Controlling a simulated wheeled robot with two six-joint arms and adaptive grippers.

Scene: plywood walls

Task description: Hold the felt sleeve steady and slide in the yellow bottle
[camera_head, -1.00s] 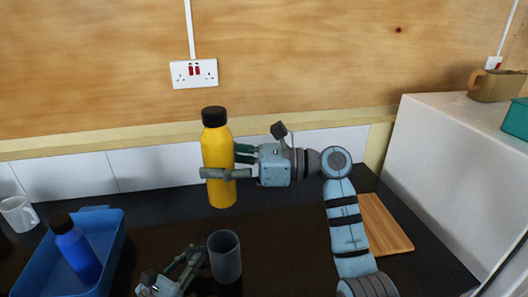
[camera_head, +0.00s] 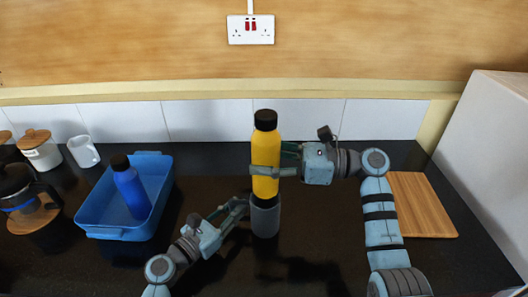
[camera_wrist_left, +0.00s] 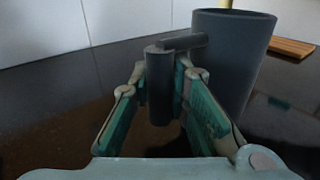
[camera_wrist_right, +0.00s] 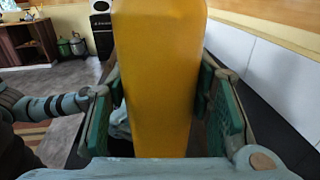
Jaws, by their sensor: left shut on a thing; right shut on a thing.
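The yellow bottle (camera_head: 265,150) with a black cap stands upright above the grey felt sleeve (camera_head: 265,220) in the head view. Its lower end meets the sleeve's mouth; how far inside it is, I cannot tell. My right gripper (camera_head: 268,168) is shut around the bottle's body, which fills the right wrist view (camera_wrist_right: 158,80). My left gripper (camera_head: 244,204) is shut on the sleeve's side handle (camera_wrist_left: 160,85). The sleeve (camera_wrist_left: 235,50) stands upright on the dark counter, and a sliver of yellow (camera_wrist_left: 226,4) shows at its rim in the left wrist view.
A blue tray (camera_head: 92,208) holding a blue bottle (camera_head: 131,190) stands to the left. A white mug (camera_head: 84,152), a jar (camera_head: 41,152) and a coffee press (camera_head: 20,190) are farther left. A wooden board (camera_head: 422,205) lies right, beside a white block (camera_head: 500,150).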

